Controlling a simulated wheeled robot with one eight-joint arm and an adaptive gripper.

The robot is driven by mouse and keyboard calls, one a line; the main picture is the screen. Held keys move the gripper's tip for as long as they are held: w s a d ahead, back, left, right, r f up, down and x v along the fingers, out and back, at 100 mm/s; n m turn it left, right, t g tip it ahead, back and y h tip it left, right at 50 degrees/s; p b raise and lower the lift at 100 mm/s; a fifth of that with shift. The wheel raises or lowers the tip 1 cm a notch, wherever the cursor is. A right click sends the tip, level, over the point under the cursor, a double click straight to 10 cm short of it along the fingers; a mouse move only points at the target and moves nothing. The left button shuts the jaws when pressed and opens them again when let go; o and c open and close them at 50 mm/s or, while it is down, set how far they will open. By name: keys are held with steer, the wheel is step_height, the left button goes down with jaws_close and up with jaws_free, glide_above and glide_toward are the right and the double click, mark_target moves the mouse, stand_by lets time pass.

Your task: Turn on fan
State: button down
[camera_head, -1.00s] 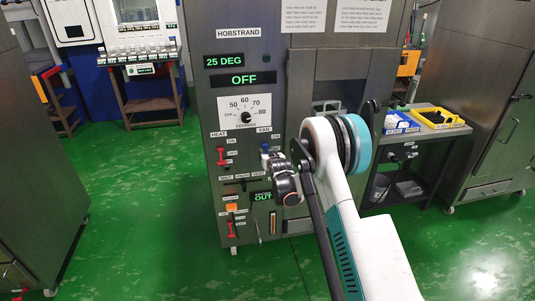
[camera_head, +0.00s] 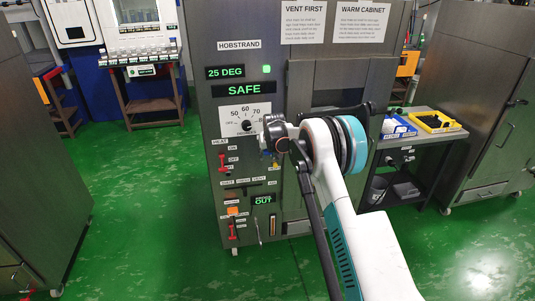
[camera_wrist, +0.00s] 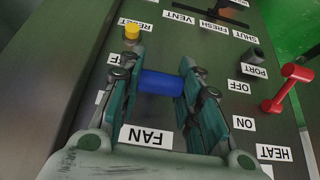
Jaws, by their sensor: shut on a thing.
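The fan switch has a blue handle (camera_wrist: 160,83) above the FAN label (camera_wrist: 147,137) in the wrist view. My gripper (camera_wrist: 159,88) has one finger on each side of this handle and is shut on it. Part of the fan's OFF label shows beside the left finger; another label there is mostly covered. In the head view my gripper (camera_head: 268,148) is at the front of the HOBSTRAND cabinet (camera_head: 205,120) and hides most of the fan switch. The cabinet's status display (camera_head: 244,90) reads SAFE, and a green lamp (camera_head: 267,69) is lit above it.
The red heat lever (camera_wrist: 288,86) stands to the right in the wrist view, close to the fan switch. A yellow reset button (camera_wrist: 132,32) and a vent slider lie beyond. A cart with a yellow tray (camera_head: 437,122) stands right of the cabinet.

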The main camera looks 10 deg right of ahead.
steer(key=shift+r, duration=0.1)
stand_by(0.4)
steer(key=c, duration=1.1)
jaws_free()
steer(key=shift+w, duration=0.1)
steer(key=v, duration=1.2)
